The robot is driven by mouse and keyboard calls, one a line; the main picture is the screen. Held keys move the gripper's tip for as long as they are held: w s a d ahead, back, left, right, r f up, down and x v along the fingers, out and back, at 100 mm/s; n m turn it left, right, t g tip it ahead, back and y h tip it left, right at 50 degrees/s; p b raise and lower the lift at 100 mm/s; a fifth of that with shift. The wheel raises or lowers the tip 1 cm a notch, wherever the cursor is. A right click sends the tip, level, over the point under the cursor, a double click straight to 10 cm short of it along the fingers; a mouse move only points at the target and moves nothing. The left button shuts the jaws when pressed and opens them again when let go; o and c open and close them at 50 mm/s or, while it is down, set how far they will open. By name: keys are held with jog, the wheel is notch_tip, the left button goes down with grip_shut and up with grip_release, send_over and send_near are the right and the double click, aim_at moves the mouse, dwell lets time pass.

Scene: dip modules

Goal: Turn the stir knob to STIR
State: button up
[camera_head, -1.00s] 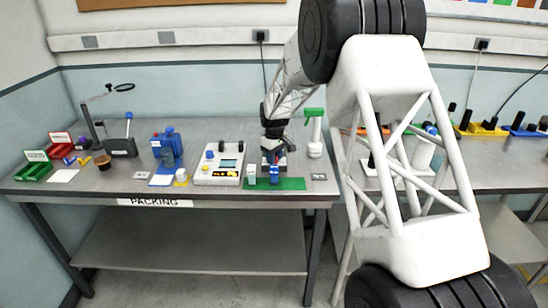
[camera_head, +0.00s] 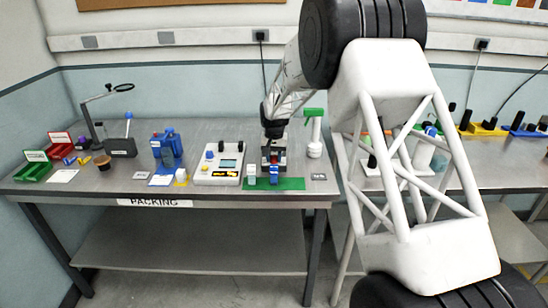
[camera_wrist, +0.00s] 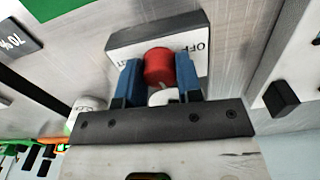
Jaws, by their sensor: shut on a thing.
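The stir knob (camera_wrist: 158,64) is a red round cap in the wrist view, in front of a dark grey plate (camera_wrist: 125,42). A white round part (camera_wrist: 162,98) shows just below the knob, between the fingers. In the head view my gripper is small, and the knob's pointing direction cannot be told.
A green mat (camera_head: 292,184) lies at the front edge of the table. A black block (camera_wrist: 281,99) shows at right in the wrist view.

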aim_at(274, 156)
jog(key=shift+m, duration=1)
jog(key=o, duration=0.9)
jog(key=shift+o, duration=0.2)
jog(key=shift+r, duration=3.9)
